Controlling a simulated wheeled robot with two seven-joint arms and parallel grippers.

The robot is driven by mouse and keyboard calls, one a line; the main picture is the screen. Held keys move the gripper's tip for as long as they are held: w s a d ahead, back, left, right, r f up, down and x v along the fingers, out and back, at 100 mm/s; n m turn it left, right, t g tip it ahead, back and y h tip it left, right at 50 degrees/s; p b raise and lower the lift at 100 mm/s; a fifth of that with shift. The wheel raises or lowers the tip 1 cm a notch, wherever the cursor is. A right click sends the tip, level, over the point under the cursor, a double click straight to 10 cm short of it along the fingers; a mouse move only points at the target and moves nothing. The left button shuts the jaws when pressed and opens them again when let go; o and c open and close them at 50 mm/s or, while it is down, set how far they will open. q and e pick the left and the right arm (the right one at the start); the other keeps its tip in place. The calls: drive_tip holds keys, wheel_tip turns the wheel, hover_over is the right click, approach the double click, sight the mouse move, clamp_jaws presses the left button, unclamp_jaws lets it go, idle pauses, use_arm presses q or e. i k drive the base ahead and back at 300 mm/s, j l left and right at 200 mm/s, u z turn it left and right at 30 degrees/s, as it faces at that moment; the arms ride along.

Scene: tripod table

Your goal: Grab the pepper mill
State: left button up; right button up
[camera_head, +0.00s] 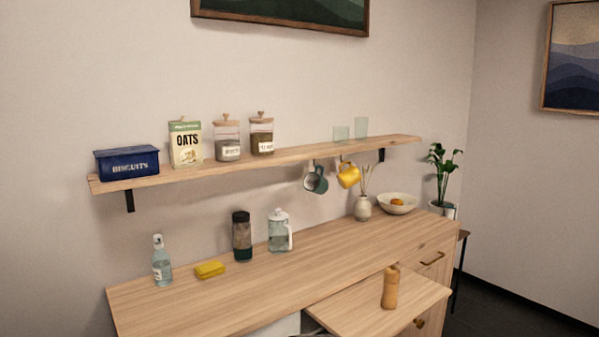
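The pepper mill (390,287) is a light wooden turned piece with a rounded top. It stands upright on a small wooden tabletop (350,311) in the lower right of the head view. Nothing touches the mill. Neither of my grippers shows in this view.
A wooden sideboard (200,300) stands behind, bearing a glass bottle (161,262), yellow sponge (210,269), dark-lidded jar (242,237), glass pitcher (279,232), vase (362,208) and bowl (397,204). A wall shelf (290,157) hangs above. The small tabletop is clear around the mill.

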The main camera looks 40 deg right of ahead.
sight(388, 301)
drive_tip(key=z, duration=1.8)
drive_tip(key=i+l, duration=0.65)
drive_tip(key=l, duration=0.15)
drive_tip(key=i+l, duration=0.6)
drive_tip(key=l, duration=0.2)
